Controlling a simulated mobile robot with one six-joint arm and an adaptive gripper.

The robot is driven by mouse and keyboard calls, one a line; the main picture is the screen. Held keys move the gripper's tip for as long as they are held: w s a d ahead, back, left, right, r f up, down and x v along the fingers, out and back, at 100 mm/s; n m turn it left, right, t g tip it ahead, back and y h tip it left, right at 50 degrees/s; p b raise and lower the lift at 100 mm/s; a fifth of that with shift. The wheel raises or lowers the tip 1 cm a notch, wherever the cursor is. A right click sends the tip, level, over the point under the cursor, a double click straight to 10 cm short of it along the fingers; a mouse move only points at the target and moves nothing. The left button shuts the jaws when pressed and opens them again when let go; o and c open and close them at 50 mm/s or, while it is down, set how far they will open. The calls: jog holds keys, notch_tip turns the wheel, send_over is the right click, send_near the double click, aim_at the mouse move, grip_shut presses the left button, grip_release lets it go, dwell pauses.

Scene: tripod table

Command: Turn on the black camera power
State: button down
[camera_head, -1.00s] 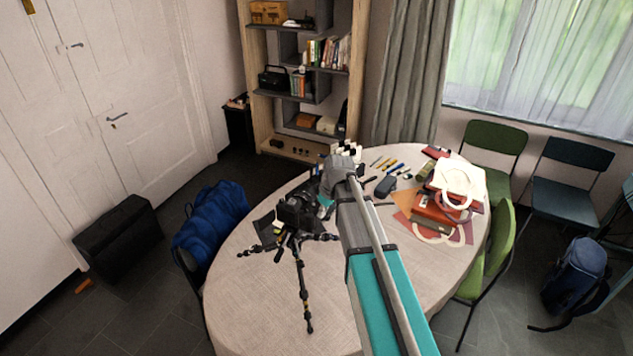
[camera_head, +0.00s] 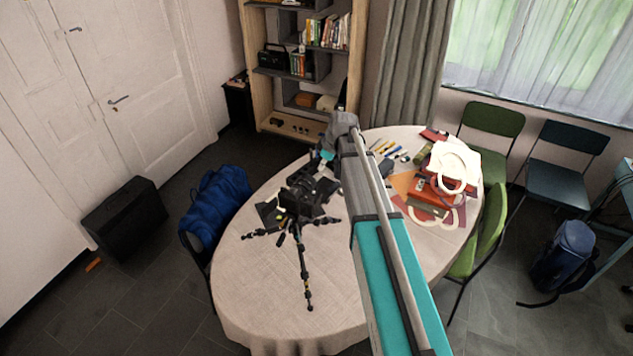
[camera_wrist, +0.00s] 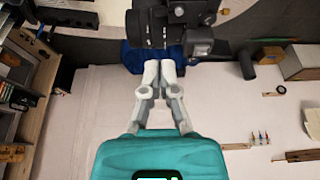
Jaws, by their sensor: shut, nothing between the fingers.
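The black camera (camera_head: 296,203) sits on a small black tripod (camera_head: 303,262) standing on the round table (camera_head: 260,310). In the wrist view the black camera (camera_wrist: 172,24) fills the top middle, cut off by the upper edge, with a ribbed round barrel on its left part. My gripper (camera_wrist: 160,68) is shut and empty, its pale fingertips just below the camera in that picture. I cannot tell whether they touch it. In the head view my arm's end is beyond and right of the camera, and the fingers are too small to make out. The power switch cannot be made out.
Red and white bags (camera_head: 440,190) and small tools lie on the table's right side. A blue duffel bag (camera_head: 215,205) is on a chair at the left. A bookshelf (camera_head: 262,95) stands behind. The table's front left is clear.

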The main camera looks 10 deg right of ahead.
aim_at(316, 189)
jog(key=shift+f, duration=0.1)
jog(key=b+x, duration=0.9)
jog(key=x, duration=0.1)
dwell(0.6)
